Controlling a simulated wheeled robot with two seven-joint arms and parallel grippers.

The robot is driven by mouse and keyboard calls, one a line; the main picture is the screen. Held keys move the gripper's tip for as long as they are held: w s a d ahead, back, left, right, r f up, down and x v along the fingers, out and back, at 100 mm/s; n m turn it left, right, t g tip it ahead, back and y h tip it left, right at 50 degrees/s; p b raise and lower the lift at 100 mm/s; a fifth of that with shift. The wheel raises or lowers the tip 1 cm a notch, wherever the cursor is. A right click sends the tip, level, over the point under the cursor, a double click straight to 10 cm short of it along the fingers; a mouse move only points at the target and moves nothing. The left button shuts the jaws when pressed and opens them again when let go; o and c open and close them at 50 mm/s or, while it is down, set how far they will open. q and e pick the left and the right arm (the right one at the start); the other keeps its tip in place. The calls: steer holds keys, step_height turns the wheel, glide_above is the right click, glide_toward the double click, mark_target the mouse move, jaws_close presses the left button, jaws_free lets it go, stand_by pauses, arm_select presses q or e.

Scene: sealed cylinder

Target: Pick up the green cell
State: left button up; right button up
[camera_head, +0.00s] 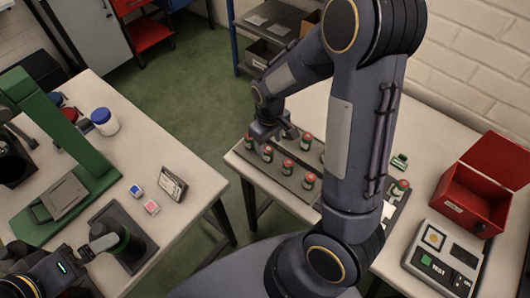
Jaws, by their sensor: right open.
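Several small upright cells with green bodies and red tops stand on a dark grey tray (262,172) on the right-hand table. My right gripper (274,144) is open and points down over the tray's far left part, close to the leftmost cell. Whether it touches a cell is unclear. My left arm is at the lower left; its jaws cannot be made out.
A green object (399,161) lies behind the tray's right side. An open red box (476,190) and a tester (442,258) stand at the right. The left table (178,232) holds a green press-like stand (85,150), jars and small boxes.

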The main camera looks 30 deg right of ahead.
mark_target(268, 148)
step_height(268, 148, down, 5)
steer(key=shift+w+r+p, duration=0.1)
steer(key=shift+r+p, duration=0.05)
steer(key=shift+p, duration=0.2)
steer(key=c, duration=1.1)
steer(key=shift+r, duration=0.15)
